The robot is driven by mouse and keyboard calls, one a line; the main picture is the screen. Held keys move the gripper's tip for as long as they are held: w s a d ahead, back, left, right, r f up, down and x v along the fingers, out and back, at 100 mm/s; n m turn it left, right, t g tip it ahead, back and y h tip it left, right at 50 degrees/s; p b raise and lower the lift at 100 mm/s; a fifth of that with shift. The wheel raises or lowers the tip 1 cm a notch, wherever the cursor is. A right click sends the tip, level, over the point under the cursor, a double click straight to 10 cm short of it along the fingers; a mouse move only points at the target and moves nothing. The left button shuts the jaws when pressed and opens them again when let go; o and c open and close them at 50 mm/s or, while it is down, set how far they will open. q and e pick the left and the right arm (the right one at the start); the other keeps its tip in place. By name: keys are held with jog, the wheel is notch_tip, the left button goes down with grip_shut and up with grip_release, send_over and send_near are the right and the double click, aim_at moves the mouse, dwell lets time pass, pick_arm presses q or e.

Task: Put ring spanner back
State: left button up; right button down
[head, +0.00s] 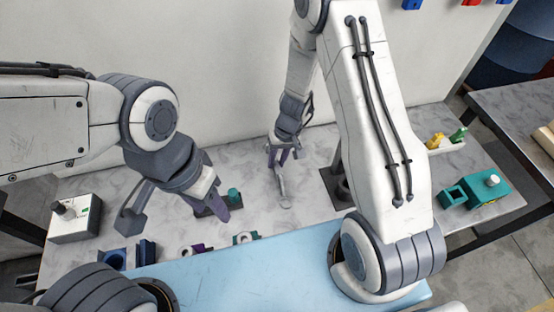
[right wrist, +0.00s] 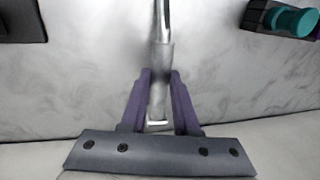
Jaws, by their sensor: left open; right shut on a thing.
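A silver spanner (head: 283,188) is in my right gripper (head: 283,152) near the back wall, above the grey marbled tabletop. In the right wrist view the spanner's shaft (right wrist: 162,48) stands between the purple fingers (right wrist: 159,88), which are shut on it. The spanner's far end is cut off by the top of that view, and in the head view it is too small to tell its shape. My left gripper (head: 176,218) is open and empty, its fingers spread to the left of a teal cylinder (head: 234,194).
A dark stand with a grey cylinder (head: 343,189) is partly hidden by my right arm. A grey box with a knob (head: 75,220) is at left. Blue blocks (head: 146,252) and small parts line the front. A teal box (head: 488,187) is at right. The blue mat (head: 250,280) is clear.

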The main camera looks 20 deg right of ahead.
jog(key=shift+f, duration=0.15)
jog(key=c, duration=0.7)
grip_release()
jog(key=shift+o, duration=0.2)
